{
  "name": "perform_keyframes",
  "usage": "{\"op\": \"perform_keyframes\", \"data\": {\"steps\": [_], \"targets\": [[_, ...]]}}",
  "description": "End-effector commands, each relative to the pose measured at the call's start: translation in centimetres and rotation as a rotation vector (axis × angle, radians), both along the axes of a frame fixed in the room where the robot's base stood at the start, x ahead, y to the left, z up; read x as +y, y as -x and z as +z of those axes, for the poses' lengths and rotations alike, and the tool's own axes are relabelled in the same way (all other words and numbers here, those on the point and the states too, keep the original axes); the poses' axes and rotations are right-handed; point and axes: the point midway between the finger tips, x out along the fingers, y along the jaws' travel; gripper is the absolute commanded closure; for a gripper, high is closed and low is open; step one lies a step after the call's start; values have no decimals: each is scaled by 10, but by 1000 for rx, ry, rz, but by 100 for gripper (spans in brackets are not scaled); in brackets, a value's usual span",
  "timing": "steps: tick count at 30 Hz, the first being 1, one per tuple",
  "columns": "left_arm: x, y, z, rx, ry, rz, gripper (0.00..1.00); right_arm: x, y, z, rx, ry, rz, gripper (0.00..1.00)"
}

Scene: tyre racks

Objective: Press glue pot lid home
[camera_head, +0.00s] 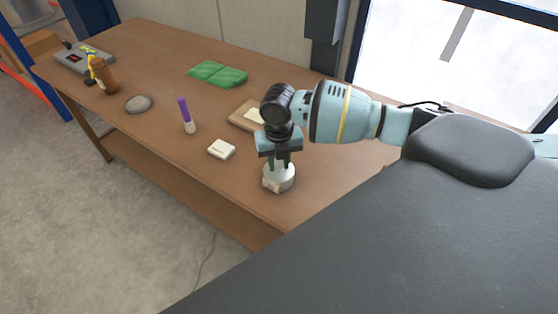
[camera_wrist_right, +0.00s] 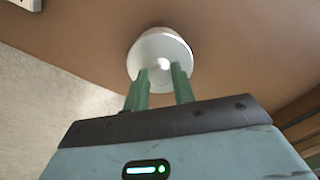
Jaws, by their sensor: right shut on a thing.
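The glue pot (camera_head: 283,184) is a small pale, round pot standing near the front edge of the brown workbench. My right gripper (camera_head: 277,163) points down over it, its green fingers at the top of the pot. In the right wrist view, my right gripper (camera_wrist_right: 160,80) has its two fingertips close on either side of the shiny middle of the round white lid (camera_wrist_right: 160,47), and it is shut on it. I cannot tell whether the lid sits fully down on the pot, as the fingers partly hide the joint. My left gripper is not in view.
A white block (camera_head: 221,149) lies left of the pot. An upright purple-topped marker (camera_head: 186,115), a grey disc (camera_head: 138,103), a brown bottle (camera_head: 104,76) and a green cloth (camera_head: 217,74) lie farther off. A wooden tray (camera_head: 240,118) is behind the gripper. The bench front edge is close to the pot.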

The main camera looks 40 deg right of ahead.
Motion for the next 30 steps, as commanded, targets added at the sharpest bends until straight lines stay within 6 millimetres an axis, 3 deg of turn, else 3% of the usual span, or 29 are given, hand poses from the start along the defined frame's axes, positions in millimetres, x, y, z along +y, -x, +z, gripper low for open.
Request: {"op": "perform_keyframes", "data": {"steps": [3, 4, 9, 15, 21, 30], "targets": [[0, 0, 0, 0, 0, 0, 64, 0, 0, 0, 0, 0, 0, 96], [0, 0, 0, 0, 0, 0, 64, 0, 0, 0, 0, 0, 0, 73], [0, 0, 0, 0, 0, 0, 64, 0, 0, 0, 0, 0, 0, 51], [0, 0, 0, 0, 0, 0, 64, 0, 0, 0, 0, 0, 0, 49], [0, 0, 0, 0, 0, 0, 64, 0, 0, 0, 0, 0, 0, 27], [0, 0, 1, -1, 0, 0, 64, 0, 0, 1, 0, 0, 0, 27]]}}
